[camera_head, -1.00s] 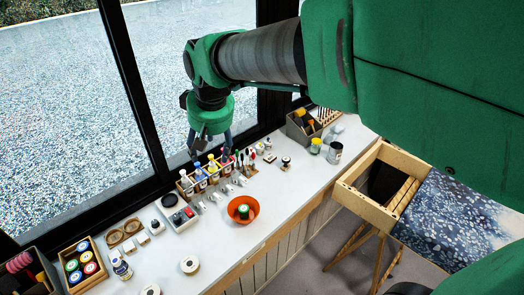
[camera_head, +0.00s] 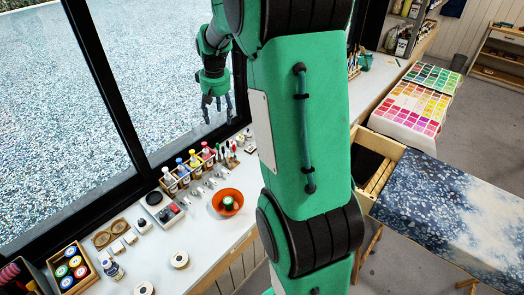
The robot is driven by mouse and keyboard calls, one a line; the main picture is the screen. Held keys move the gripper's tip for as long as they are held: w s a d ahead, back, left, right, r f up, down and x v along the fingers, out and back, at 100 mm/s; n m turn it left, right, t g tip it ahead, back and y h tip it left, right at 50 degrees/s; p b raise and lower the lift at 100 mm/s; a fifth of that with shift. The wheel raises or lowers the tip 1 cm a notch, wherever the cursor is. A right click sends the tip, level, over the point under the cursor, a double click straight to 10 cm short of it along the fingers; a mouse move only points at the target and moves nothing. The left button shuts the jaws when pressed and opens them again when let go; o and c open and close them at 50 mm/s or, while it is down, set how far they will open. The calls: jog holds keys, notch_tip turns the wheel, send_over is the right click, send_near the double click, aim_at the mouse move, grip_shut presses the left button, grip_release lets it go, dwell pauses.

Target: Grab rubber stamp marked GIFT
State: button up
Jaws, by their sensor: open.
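I cannot read the word GIFT anywhere in the head view, so I cannot tell which small item is the stamp marked GIFT. Small stamp-like pieces (camera_head: 240,141) stand on the white counter right of the bottle rack, partly beside my arm. A small dark-topped piece (camera_head: 143,225) stands near the left side of the counter. My gripper (camera_head: 217,108) is open and empty, pointing down in front of the window. It appears above the counter's back edge, apart from everything. My arm hides part of the counter on the right.
A rack of coloured bottles (camera_head: 192,166) stands along the window side. An orange bowl (camera_head: 219,209) holds a green-topped item. A tray of coloured lids (camera_head: 74,268) is at the left. A patterned blue cloth (camera_head: 450,215) and open wooden drawer (camera_head: 378,150) lie right of my arm.

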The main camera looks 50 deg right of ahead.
jog(key=d+f+m+g+y+p, duration=0.1)
jog(key=d+f+p, duration=0.2)
jog(key=d+f, duration=2)
jog(key=d, duration=0.4)
jog(key=shift+s+d+f+m+g+p, duration=0.3)
jog(key=shift+f+m+g+p, duration=0.1)
jog(key=shift+f, duration=0.1)
notch_tip(320, 180, down, 8)
jog(key=shift+f, duration=0.2)
jog(key=shift+s+a+f, duration=0.1)
jog(key=shift+s+f, duration=0.15)
jog(key=shift+f, duration=0.55)
jog(key=shift+s+f+p, duration=0.1)
jog(key=shift+f+p, duration=0.35)
jog(key=shift+f, duration=1.35)
